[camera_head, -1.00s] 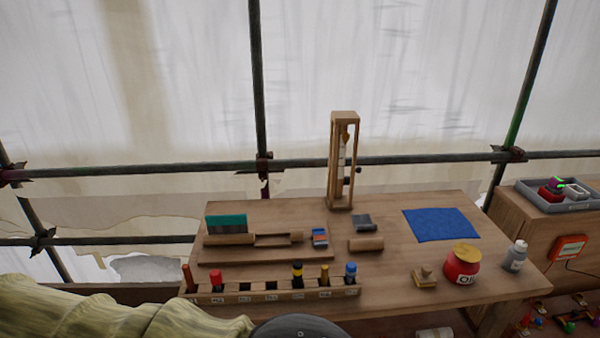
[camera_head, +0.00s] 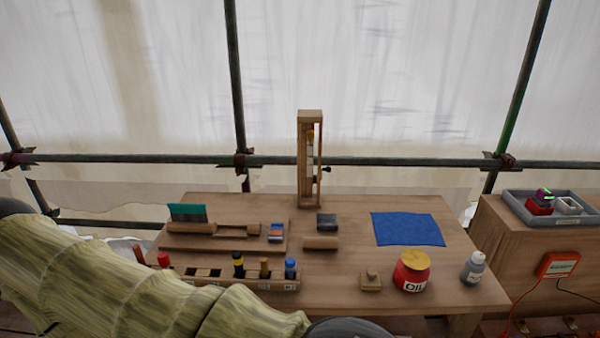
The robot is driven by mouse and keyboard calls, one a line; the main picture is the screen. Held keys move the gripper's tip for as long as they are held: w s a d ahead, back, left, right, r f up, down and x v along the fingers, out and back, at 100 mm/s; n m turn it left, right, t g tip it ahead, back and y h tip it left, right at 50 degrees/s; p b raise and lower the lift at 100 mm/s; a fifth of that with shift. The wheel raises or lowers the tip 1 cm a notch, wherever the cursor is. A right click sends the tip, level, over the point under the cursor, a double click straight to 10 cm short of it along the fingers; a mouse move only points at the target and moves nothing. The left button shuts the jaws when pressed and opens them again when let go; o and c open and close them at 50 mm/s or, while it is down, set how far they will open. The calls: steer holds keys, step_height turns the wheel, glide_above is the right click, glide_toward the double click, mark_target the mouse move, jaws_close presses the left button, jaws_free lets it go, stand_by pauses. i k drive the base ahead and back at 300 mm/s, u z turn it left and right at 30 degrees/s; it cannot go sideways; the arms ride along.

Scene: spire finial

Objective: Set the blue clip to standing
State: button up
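I cannot make out a blue clip for certain in the head view. Blue things that show are a blue-topped piece (camera_head: 290,268) standing in the slotted wooden rack (camera_head: 215,280), a small block with blue and red parts (camera_head: 276,232) on a wooden board, and a flat blue cloth (camera_head: 408,229). My arm, in a ribbed yellowish sleeve, crosses the lower left. My gripper is out of view, so its state and anything in it are hidden.
The wooden workbench (camera_head: 345,270) also bears a tall wooden frame (camera_head: 309,160), a red oil pot (camera_head: 411,274) and a grey bottle (camera_head: 473,268). A cabinet with a grey tray (camera_head: 520,208) stands right. Scaffold poles and sheeting close the back. Small pieces at the lower right edge are mostly cut off.

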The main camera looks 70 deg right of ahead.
mark_target(276, 228)
steer(key=z, duration=1.45)
